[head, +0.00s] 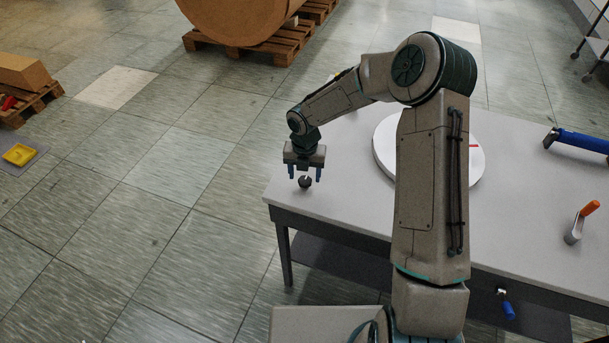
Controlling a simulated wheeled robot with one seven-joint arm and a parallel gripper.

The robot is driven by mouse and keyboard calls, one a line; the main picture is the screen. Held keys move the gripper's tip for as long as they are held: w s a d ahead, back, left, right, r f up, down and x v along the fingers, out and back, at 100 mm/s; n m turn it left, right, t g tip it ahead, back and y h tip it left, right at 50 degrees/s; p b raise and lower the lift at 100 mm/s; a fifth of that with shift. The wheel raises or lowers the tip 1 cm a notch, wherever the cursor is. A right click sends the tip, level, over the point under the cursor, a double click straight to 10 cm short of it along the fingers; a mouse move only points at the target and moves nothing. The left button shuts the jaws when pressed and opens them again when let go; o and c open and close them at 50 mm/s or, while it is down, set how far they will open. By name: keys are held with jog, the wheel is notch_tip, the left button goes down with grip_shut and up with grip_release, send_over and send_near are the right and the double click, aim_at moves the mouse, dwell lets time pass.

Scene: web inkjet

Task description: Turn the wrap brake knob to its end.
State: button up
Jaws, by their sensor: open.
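The wrap brake knob (305,182) is a small dark round knob on the grey table top, near the table's left corner. My gripper (305,178) points down over it, with its two blue fingers apart, one to each side of the knob in this view. The fingers look clear of the knob's sides. I cannot tell exactly how far down the fingers reach beside it. The knob's turn position is too small to read.
A white round turntable (384,150) with a red mark sits on the table (530,200), partly hidden behind my arm. An orange-handled crank (583,220) and a blue roller (580,141) are at the right. A blue handle (507,308) hangs at the front edge.

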jog(key=shift+f, duration=1.05)
jog(key=c, duration=1)
jog(key=shift+m, duration=0.3)
